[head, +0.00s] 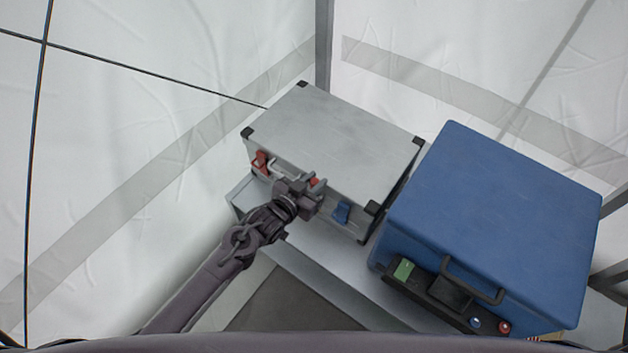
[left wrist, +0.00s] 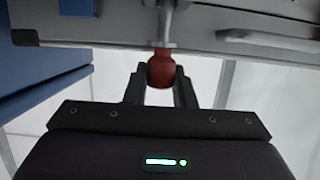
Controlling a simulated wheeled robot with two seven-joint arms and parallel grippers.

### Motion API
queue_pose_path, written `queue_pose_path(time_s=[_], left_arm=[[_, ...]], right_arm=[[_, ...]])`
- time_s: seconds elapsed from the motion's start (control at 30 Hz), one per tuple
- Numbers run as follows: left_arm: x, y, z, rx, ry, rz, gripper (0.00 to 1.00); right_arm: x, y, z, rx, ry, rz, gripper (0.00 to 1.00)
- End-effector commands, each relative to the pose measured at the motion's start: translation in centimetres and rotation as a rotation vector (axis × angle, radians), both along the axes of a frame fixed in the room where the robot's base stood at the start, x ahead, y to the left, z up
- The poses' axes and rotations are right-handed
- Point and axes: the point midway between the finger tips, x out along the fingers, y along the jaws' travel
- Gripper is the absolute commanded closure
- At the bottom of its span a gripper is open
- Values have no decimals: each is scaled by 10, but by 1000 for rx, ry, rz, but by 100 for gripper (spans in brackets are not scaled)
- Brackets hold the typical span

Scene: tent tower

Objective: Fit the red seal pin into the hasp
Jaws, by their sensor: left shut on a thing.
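The red seal pin (left wrist: 161,70) shows in the left wrist view as a rounded red head between the two fingers of my left gripper (left wrist: 160,88). A narrow grey metal piece, which looks like the hasp (left wrist: 168,22), stands directly at the red head against the grey case's front. I cannot tell how far the pin sits in it. In the head view my left gripper (head: 305,194) is at the middle of the grey case's (head: 335,140) front, shut on the pin. A bit of red (head: 316,183) shows beside the fingers; the hasp is mostly hidden there. My right gripper is not in view.
A red latch (head: 261,161) and a blue latch (head: 341,212) flank my gripper on the case front. A large blue box (head: 495,220) with a black handle (head: 470,285) stands close at the right. White tent walls (head: 150,130) are behind and left.

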Motion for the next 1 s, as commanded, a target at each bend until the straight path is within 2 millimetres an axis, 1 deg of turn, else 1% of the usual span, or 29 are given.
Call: queue_pose_path(time_s=[0.53,0.57,0.73,0.77,1.0], left_arm=[[0,0,-15,0,0,0,99],[0,0,-15,0,0,0,76],[0,0,-14,0,1,-1,53],[0,-1,-14,0,1,-1,52],[-1,-2,-14,-1,2,-4,52]], right_arm=[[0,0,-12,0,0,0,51],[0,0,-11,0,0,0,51],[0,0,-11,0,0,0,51],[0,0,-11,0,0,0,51],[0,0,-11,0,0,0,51]])
